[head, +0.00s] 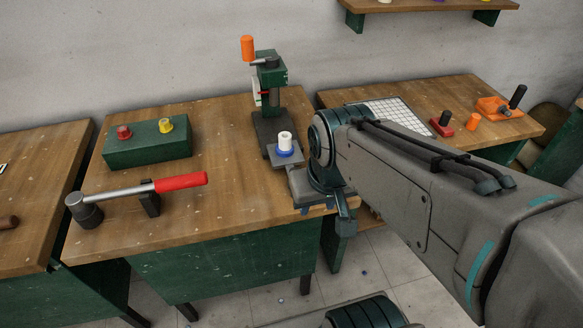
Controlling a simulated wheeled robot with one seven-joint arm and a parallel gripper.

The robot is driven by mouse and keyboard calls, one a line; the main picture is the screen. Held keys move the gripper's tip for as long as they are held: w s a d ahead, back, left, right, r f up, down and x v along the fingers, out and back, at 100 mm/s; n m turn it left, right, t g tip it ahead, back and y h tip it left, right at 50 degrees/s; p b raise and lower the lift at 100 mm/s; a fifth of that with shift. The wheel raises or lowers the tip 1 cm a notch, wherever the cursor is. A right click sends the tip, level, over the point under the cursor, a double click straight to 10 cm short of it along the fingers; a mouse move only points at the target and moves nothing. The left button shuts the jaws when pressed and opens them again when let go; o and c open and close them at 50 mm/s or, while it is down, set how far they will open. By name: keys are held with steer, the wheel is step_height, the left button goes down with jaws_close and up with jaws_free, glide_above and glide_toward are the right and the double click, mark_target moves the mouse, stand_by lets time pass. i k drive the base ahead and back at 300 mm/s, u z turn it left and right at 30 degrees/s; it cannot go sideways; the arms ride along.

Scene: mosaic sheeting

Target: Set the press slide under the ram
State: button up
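The green press (272,88) with an orange-topped lever stands at the back right of the middle table. Its dark base (267,130) reaches toward the front. A grey slide plate (286,163) sits in front of the press, out to the front right of the ram. It carries a blue ring (285,153) with a white cylinder (285,140) upright in it. My gripper (335,212) is at the table's right front corner, just right of and in front of the slide plate. My wrist hides part of this area, and I cannot tell whether the fingers are touching the slide.
A green block (148,149) with a red and a yellow knob stands at the back left. A red-handled mallet (140,190) rests on a dark stand in front. The right table (470,95) holds a white grid sheet and small red and orange items.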

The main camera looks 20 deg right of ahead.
mark_target(279, 159)
steer(key=z, duration=1.3)
steer(key=k, duration=1)
steer(key=u, duration=1.15)
steer(key=i, duration=0.5)
steer(key=u, duration=0.05)
